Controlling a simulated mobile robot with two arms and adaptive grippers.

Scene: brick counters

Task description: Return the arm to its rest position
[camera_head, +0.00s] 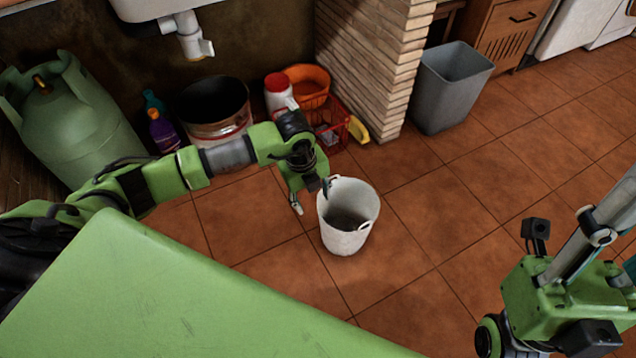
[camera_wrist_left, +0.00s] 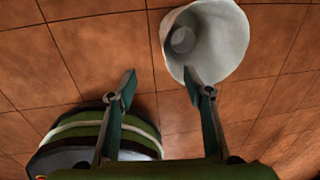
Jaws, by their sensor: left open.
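My left gripper (camera_head: 311,197) reaches in from the left at the end of the green arm and hangs low over the tiled floor. Its two fingers are apart with nothing between them, as the left wrist view also shows (camera_wrist_left: 159,72). A white bucket with handles (camera_head: 345,240) stands upright on the floor just right of the gripper. In the left wrist view the bucket (camera_wrist_left: 232,45) is beyond the right fingertip, which overlaps its rim in the picture. I cannot tell whether they touch. Of my right arm (camera_head: 555,290), only links show clearly; its fingertips do not.
A gas cylinder (camera_head: 72,120), a large pot (camera_head: 215,125), bottles (camera_head: 163,132) and a red basket (camera_head: 330,133) line the wall. A brick pillar (camera_head: 375,70) and a grey bin (camera_head: 452,90) stand behind. Floor at centre right is clear.

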